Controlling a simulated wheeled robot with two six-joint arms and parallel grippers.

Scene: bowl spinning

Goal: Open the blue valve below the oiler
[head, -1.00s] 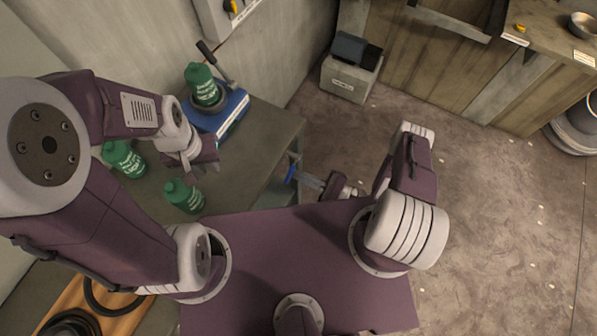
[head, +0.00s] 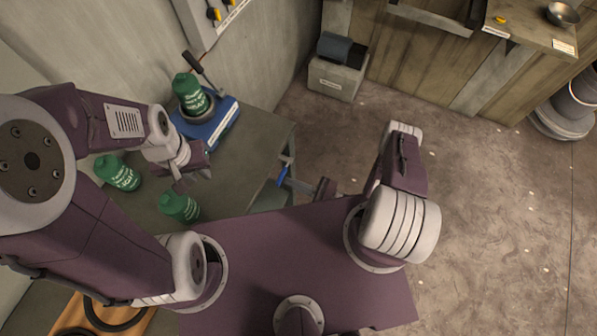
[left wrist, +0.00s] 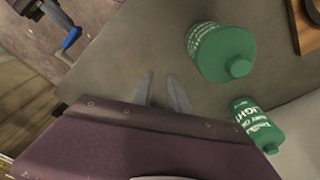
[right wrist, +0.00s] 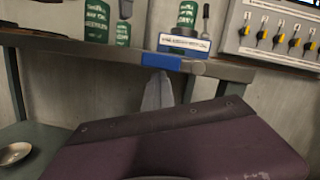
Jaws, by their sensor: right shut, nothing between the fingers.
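The blue valve handle (head: 283,174) is at the right edge of the grey-green table in the head view. It also shows in the left wrist view (left wrist: 71,38) and lies level along the table edge in the right wrist view (right wrist: 161,62). The likely oiler, a green bottle (head: 188,88) on a blue base (head: 217,122), stands on the table above it. My right gripper (right wrist: 160,76) is shut and empty, its fingertips just below the handle in the picture; contact is unclear. My left gripper (left wrist: 161,75) is open and empty above the table.
Two more green bottles (head: 117,172) (head: 180,207) stand on the table near my left gripper. A panel with yellow-tipped switches (right wrist: 280,35) hangs on the wall. A grey box (head: 335,78) stands on the floor.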

